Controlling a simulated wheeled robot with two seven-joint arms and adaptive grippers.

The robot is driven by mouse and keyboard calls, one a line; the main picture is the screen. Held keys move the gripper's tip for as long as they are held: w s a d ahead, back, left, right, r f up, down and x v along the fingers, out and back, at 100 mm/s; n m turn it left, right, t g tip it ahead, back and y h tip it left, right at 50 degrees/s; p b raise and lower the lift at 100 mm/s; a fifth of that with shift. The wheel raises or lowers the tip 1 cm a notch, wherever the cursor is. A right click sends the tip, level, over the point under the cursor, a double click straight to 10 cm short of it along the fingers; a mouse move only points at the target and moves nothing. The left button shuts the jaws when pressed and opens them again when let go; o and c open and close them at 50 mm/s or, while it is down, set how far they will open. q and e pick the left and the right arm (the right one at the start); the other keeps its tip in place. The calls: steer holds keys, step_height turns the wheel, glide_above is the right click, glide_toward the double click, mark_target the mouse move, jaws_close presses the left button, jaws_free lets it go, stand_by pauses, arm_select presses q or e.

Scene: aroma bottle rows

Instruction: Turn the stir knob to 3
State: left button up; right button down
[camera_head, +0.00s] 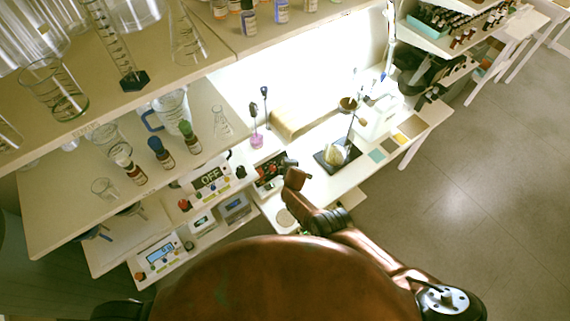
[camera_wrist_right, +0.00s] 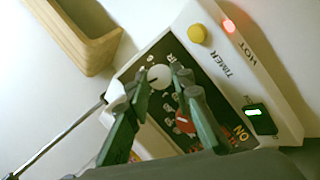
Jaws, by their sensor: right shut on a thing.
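The hotplate-like device (camera_wrist_right: 215,62) has a black control panel in a white housing, with the words TIMER, HOT and ON. A round white knob (camera_wrist_right: 158,76) with a dark pointer mark sits between the fingertips of my right gripper (camera_wrist_right: 160,73), which is shut on it. The small scale marks around it are too blurred to read. A red knob (camera_wrist_right: 185,122) near ON shows behind the fingers. In the head view my right gripper (camera_head: 292,172) is at the device panel (camera_head: 270,170) and hides part of it. My left gripper is not in view.
A yellow button (camera_wrist_right: 197,34), a lit red lamp (camera_wrist_right: 228,26) and a green display (camera_wrist_right: 257,114) are on the housing. A tan wooden tray (camera_wrist_right: 75,35) stands beside it.

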steer(key=shift+s+d+f+m, duration=0.1)
steer(key=shift+m, duration=0.4)
steer(key=c, duration=1.7)
jaws_free()
